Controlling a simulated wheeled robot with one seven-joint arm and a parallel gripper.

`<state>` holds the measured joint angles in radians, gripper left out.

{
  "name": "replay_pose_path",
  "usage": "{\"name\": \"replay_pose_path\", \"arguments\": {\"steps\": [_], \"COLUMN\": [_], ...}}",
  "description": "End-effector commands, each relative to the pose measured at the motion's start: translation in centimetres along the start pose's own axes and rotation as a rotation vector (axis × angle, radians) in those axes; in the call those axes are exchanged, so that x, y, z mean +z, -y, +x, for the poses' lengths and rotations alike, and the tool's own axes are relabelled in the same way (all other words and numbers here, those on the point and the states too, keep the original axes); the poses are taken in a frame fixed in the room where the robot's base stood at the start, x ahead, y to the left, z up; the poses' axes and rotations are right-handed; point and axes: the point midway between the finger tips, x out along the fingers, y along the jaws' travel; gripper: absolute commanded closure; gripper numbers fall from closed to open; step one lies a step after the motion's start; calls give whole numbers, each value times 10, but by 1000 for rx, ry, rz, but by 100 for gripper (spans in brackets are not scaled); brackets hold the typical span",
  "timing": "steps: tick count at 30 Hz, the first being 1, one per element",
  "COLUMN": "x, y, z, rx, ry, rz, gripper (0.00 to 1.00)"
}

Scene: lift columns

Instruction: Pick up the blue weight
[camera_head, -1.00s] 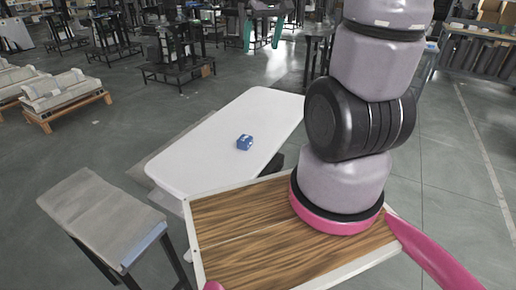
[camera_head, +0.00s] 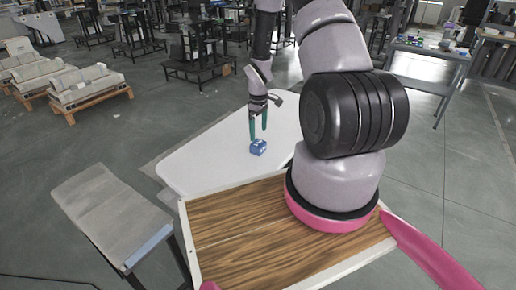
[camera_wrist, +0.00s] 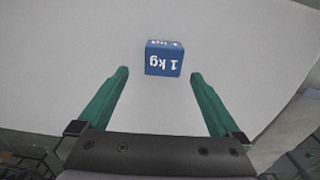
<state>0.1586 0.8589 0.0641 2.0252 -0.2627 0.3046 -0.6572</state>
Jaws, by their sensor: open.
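The blue weight (camera_head: 258,147) is a small block on the white table (camera_head: 205,160). In the wrist view the blue weight (camera_wrist: 163,59) shows white "1 kg" lettering on its face, upside down in the picture. My gripper (camera_head: 258,137) has two green fingers pointing down just above and behind the weight in the head view. In the wrist view my gripper (camera_wrist: 160,73) is open and empty, and the weight lies between and slightly beyond the two fingertips, with clear space on both sides. I cannot tell the exact height of the fingertips above the table.
The white table is otherwise bare. A grey bench (camera_head: 110,215) stands at the left. Pallets with grey blocks (camera_head: 85,88) lie on the floor at the far left. A grey table with small items (camera_head: 430,52) stands at the back right.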

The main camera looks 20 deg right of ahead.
Motion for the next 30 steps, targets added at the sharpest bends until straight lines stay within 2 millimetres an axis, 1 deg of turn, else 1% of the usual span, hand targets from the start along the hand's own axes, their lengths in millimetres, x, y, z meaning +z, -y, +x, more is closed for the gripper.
{"name": "replay_pose_path", "arguments": {"steps": [1, 3, 8, 11, 15, 18, 21, 27, 29, 30], "x": [0, 0, 0, 1, 2, 1, 1, 1, 1, 1], "y": [1, 0, 1, 4, 6, 6, 6, 6, 6, 6], "z": [9, 17, 28, 40, 62, 72, 77, 77, 76, 76], "rx": [-2, 0, 0, -1, -1, 0, 0, 1, 1, 1], "ry": [2, 1, 1, 2, 2, 0, 0, 0, 0, 0], "rz": [0, -1, 0, 0, 1, 2, 2, 2, 2, 2], "gripper": [0, 0, 0, 0, 0, 0, 0, 0, 23, 38]}}
